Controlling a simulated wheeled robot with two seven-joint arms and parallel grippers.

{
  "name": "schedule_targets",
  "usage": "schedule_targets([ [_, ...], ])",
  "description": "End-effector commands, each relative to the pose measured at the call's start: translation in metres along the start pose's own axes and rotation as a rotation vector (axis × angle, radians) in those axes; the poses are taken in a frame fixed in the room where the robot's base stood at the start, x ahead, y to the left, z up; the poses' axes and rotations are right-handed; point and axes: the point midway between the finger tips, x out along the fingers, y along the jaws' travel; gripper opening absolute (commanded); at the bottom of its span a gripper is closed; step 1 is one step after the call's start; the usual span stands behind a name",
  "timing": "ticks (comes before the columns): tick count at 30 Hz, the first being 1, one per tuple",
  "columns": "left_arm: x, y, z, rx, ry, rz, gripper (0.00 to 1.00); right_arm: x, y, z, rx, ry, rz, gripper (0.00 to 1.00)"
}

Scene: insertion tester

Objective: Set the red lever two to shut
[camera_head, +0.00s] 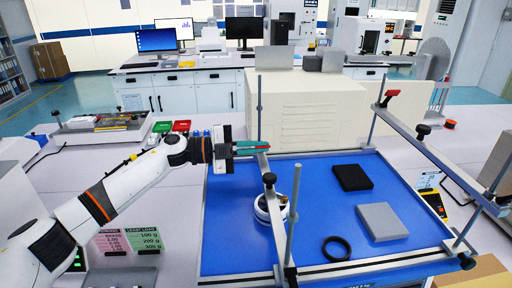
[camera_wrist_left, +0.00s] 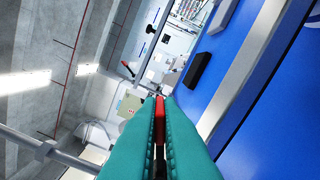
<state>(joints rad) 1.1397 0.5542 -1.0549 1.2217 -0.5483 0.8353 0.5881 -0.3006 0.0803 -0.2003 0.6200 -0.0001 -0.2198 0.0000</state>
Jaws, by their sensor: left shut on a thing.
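The fingers hide most of this lever in the head view. A second red lever (camera_head: 388,94) sits apart at the far end of the right rail. No marking that tells which lever is number two can be read. My right gripper is not in view.
Metal rails and posts (camera_head: 297,205) frame a blue platform (camera_head: 310,215). On it are a black block (camera_head: 352,177), a grey block (camera_head: 382,221), a black ring (camera_head: 337,247) and a white round object (camera_head: 264,208). A beige housing (camera_head: 310,110) stands behind.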

Motion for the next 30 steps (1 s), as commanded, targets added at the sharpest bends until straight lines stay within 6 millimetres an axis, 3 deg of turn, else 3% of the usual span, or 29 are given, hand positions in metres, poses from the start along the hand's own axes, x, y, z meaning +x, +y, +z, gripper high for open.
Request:
schedule_targets([
  [1, 0.0, 0.0, 0.001, -0.001, -0.003, -0.001, 0.0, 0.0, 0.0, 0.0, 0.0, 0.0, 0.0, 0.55],
  [6, 0.0, 0.0, 0.001, -0.002, -0.002, -0.001, 0.27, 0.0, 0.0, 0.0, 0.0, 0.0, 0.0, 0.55],
  [17, -0.007, -0.001, -0.001, -0.001, 0.002, 0.0, 0.27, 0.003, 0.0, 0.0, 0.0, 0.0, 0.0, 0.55],
  [30, -0.091, -0.003, -0.002, -0.001, 0.002, 0.0, 0.27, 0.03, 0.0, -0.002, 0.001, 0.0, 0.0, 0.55],
])
